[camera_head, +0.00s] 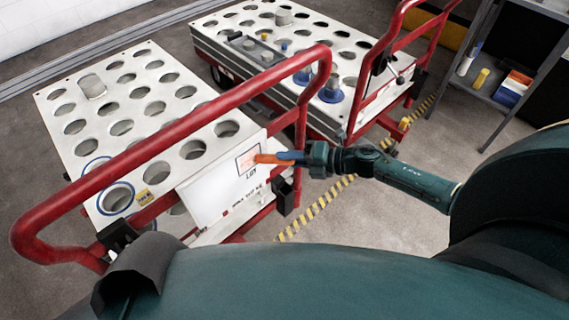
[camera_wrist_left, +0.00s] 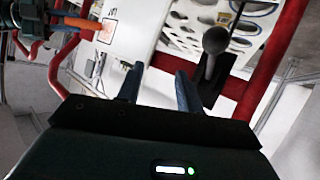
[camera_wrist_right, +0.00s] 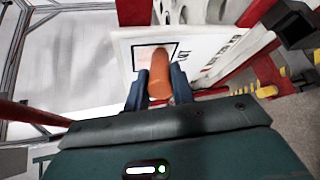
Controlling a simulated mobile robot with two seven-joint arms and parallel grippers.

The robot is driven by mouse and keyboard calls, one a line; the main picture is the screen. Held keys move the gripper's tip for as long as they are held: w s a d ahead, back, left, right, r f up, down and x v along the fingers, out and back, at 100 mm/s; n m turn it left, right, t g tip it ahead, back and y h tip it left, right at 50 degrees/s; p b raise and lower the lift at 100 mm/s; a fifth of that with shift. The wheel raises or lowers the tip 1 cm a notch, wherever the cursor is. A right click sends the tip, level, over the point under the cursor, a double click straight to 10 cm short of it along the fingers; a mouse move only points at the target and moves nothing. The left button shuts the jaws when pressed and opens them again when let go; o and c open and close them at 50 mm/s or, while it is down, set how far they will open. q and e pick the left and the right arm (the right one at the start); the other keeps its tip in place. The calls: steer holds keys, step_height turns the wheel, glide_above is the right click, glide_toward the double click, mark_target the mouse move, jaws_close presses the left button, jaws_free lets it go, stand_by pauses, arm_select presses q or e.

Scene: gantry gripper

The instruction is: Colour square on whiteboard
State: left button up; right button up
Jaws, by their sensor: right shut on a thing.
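The whiteboard (camera_head: 212,197) hangs on the red-framed end of the near cart. A black-outlined square (camera_head: 243,167) with pale orange colour inside is on its upper right, above lettering; it also shows in the left wrist view (camera_wrist_left: 104,43). My right gripper (camera_head: 297,156) is shut on an orange marker (camera_head: 271,158), which points at the square. In the right wrist view the marker (camera_wrist_right: 160,76) overlaps the square; whether its tip touches the board is unclear. My left gripper (camera_wrist_left: 157,88) is open and empty, facing the board; I cannot make out its fingers in the head view.
The near cart's red handle (camera_head: 170,127) rises above the board. A second cart (camera_head: 310,100) stands behind with cups and small parts on it. A shelf (camera_head: 490,90) stands at the back right. A dark knob (camera_wrist_left: 215,42) is close to my left gripper's right finger.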

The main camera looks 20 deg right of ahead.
steer(key=shift+a+r+p, duration=0.2)
steer(key=shift+p, duration=0.15)
steer(key=shift+s+a+r+p, duration=0.7)
steer(key=shift+s+a+p, duration=0.3)
steer(key=shift+a+p, duration=1.15)
steer(key=shift+w+d+f+b, duration=0.1)
steer(key=shift+w+d+b, duration=0.3)
steer(key=shift+d+b, duration=0.35)
steer(key=shift+w+d+f+b, duration=0.1)
steer(key=shift+w+d+b, duration=0.3)
steer(key=shift+d, duration=0.6)
steer(key=shift+w+d+b, duration=0.35)
steer(key=shift+d+b, duration=0.25)
steer(key=shift+d, duration=0.25)
steer(key=shift+w+d+r, duration=0.15)
steer(key=shift+d, duration=0.15)
